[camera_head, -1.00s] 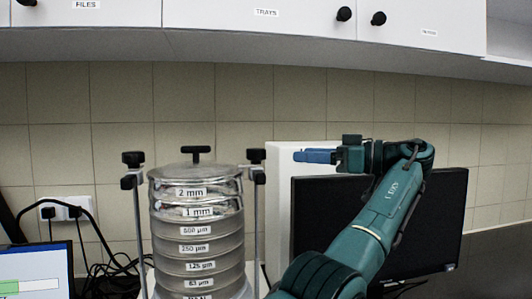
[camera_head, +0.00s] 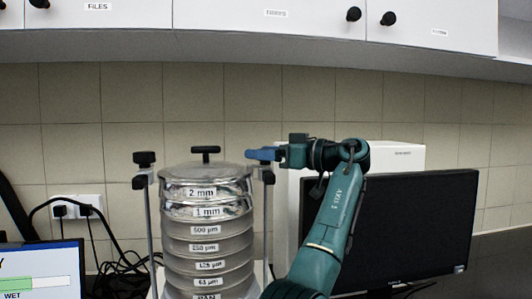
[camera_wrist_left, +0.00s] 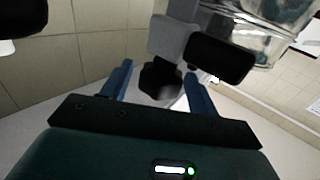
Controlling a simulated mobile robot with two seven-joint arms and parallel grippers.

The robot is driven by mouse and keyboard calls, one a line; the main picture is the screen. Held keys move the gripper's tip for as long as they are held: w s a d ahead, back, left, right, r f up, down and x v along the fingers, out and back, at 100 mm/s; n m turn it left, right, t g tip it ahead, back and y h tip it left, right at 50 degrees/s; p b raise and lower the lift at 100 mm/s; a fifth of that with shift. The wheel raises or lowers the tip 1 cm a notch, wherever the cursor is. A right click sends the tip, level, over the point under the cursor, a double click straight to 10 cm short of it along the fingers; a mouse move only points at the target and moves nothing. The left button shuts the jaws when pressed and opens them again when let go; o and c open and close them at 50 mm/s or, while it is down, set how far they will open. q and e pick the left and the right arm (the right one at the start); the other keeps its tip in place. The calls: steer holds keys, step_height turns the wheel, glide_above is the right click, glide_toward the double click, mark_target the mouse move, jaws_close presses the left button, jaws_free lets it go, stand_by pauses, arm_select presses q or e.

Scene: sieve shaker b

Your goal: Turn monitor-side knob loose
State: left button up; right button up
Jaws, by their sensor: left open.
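The sieve stack (camera_head: 207,230) stands upright under a clear lid, clamped between two rods. The monitor-side knob is mostly hidden behind my fingers in the head view. In the left wrist view this black knob (camera_wrist_left: 160,82) lies between the two blue fingers, with a grey and black clamp piece (camera_wrist_left: 220,58) just beyond it. My left gripper (camera_head: 252,154) is open, its fingers pointing left at the top of the right rod. Whether a finger touches the knob I cannot tell. My right gripper is not in view.
The other side knob (camera_head: 144,158) tops the left rod, and a black T-handle (camera_head: 205,151) stands on the lid. A dark monitor (camera_head: 410,230) stands behind my arm, before a white box (camera_head: 400,158). Cabinets (camera_head: 230,15) hang above. A lit screen (camera_head: 40,275) is at lower left.

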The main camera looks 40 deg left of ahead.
arm_select(q)
steer(key=c, duration=1)
